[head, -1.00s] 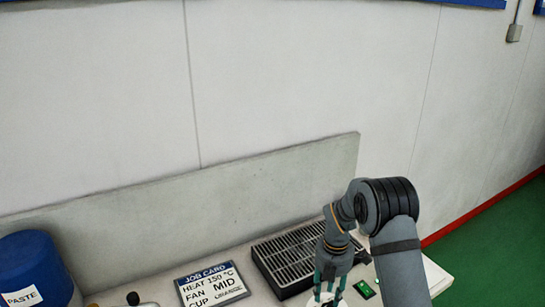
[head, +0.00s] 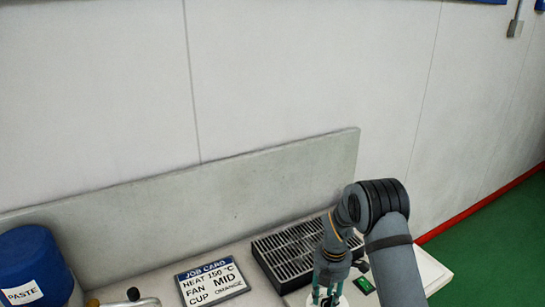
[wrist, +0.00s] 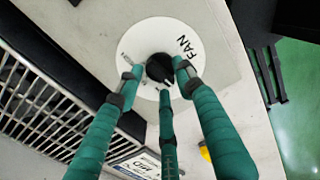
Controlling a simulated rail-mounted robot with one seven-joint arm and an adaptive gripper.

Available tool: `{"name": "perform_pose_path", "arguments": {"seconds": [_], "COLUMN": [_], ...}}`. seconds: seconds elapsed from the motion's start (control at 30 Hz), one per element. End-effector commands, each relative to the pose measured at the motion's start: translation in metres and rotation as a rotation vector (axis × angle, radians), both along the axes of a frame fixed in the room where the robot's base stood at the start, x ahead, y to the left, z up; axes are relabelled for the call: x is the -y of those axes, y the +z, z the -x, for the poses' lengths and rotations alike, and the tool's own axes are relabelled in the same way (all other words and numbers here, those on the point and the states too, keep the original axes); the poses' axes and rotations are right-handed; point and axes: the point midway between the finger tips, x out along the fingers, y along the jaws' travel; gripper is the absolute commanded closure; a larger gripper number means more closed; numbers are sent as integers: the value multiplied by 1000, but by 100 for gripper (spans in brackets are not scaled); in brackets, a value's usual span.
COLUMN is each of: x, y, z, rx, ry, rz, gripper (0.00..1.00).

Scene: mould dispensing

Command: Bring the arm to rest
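My gripper (head: 327,297) is low over the right part of the bench in the head view, where the frame's lower edge cuts off its tips. The wrist view shows its three teal fingers (wrist: 158,78) spread around a black knob on the white FAN dial (wrist: 147,34). Small gaps seem to show between the fingertips and the knob (wrist: 158,67), so the gripper looks open. Its height above the dial is hard to judge. My arm bends down from the right.
A black grille (head: 291,252) lies just left of my gripper. A job card (head: 211,282) and a blue paste tub (head: 35,262) stand farther left. A grey back panel (head: 200,208) runs behind the bench. A small green-lit box (head: 364,286) is right of my gripper.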

Motion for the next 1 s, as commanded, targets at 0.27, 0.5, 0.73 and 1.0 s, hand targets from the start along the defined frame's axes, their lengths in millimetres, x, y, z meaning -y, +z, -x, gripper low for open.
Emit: {"name": "perform_pose_path", "arguments": {"seconds": [0.27,0.5,0.73,1.0], "x": [1,2,3,3], "y": [1,1,1,1], "z": [-2,-4,-4,-4], "rx": [0,-1,-1,-1], "ry": [-377,-664,-821,-859], "rz": [0,1,2,2], "gripper": [64,64,64,64]}}
